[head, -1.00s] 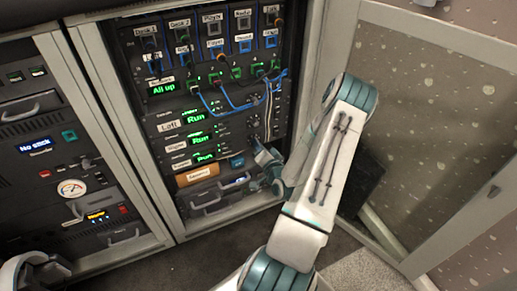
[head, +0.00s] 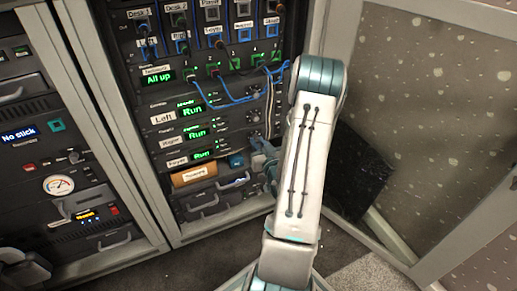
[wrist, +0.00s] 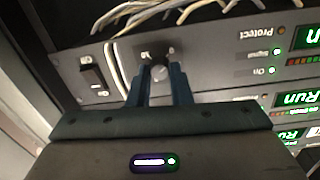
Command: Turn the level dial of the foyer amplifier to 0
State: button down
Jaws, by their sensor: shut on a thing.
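The foyer amplifier (head: 203,155) is the lowest of the three units with green "Run" displays in the head view. In the wrist view, which is upside down, its grey front panel (wrist: 215,62) is the top one. Its level dial (wrist: 160,73) is a small round grey knob between my fingertips. My gripper (wrist: 161,70) is shut on the dial, one blue-grey finger on each side. In the head view my gripper (head: 260,146) is at the right end of the amplifier, and the dial is hidden there.
A power switch (wrist: 94,74) sits beside the dial on the same panel. White cables (wrist: 150,12) show at the top of the wrist view. Blue patch cables (head: 235,100) hang above the amplifiers. An open rack door (head: 440,130) stands right of my arm.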

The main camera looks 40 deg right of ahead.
jog(key=shift+f+n+b, duration=0.1)
jog(key=shift+n+b, duration=0.3)
jog(key=shift+n, duration=0.2)
jog(key=c, duration=1.3)
grip_release()
jog(key=shift+p+v, duration=4.05)
jog(key=shift+v, duration=2.9)
jog(key=shift+d, duration=0.1)
